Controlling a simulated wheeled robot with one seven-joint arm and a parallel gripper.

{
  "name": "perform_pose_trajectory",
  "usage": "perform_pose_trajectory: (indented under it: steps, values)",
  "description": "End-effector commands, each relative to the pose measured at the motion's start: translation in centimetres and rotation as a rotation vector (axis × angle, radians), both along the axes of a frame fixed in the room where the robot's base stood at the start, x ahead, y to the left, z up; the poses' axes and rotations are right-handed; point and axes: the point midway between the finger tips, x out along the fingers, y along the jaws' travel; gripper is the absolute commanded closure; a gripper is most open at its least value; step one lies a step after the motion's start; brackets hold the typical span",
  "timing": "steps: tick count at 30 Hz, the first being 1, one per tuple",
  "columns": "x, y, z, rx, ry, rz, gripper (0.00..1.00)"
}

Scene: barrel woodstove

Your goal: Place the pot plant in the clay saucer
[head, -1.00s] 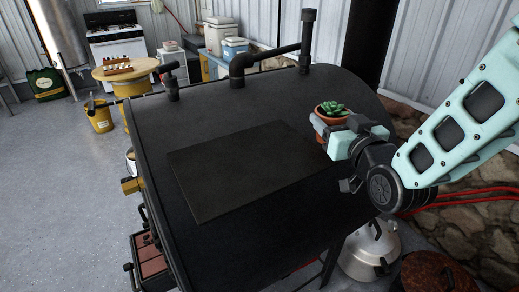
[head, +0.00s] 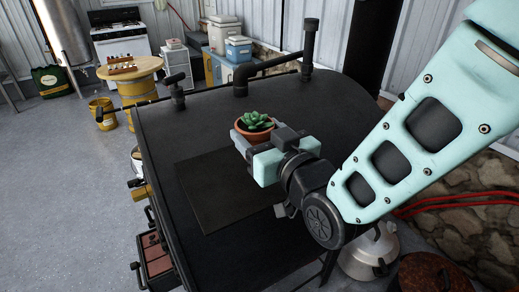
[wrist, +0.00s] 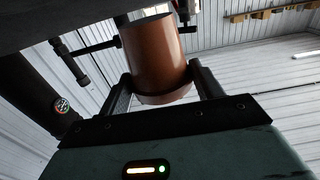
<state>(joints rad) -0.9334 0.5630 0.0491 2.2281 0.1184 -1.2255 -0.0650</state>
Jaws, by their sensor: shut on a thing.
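The pot plant is a green succulent in a terracotta pot (head: 240,133). My gripper (head: 252,144) is shut on the pot from the right, and the plant stands roughly upright above the black stove top. I cannot tell exactly how high it is. In the wrist view the brown pot (wrist: 155,55) sits between the two dark fingers of my gripper (wrist: 163,88). No clay saucer can be made out in either view; the pot and arm cover part of the stove top.
The black barrel stove (head: 310,110) has a flat dark plate (head: 215,195) on top and black pipes (head: 275,65) at its back. A silver pot (head: 365,258) and a rusty brown lidded pot (head: 435,275) stand low at right. The grey floor (head: 60,200) at left is clear.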

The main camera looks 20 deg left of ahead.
Motion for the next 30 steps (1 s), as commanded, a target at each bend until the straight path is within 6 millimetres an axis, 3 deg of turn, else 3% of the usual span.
perform_pose_trajectory:
  steps: [10, 24, 25, 27, 30]
  values:
    - [0.0, 0.0, -3.8, -0.001, 0.000, 0.001, 0.66]
    - [0.0, 0.0, -4.6, 0.002, -0.002, 0.000, 0.66]
    - [0.0, 0.0, -4.6, 0.001, -0.001, 0.000, 0.29]
    - [0.0, 0.0, -4.5, 0.001, -0.001, 0.000, 0.13]
    - [0.0, 0.0, -4.5, 0.001, -0.001, 0.000, 0.13]
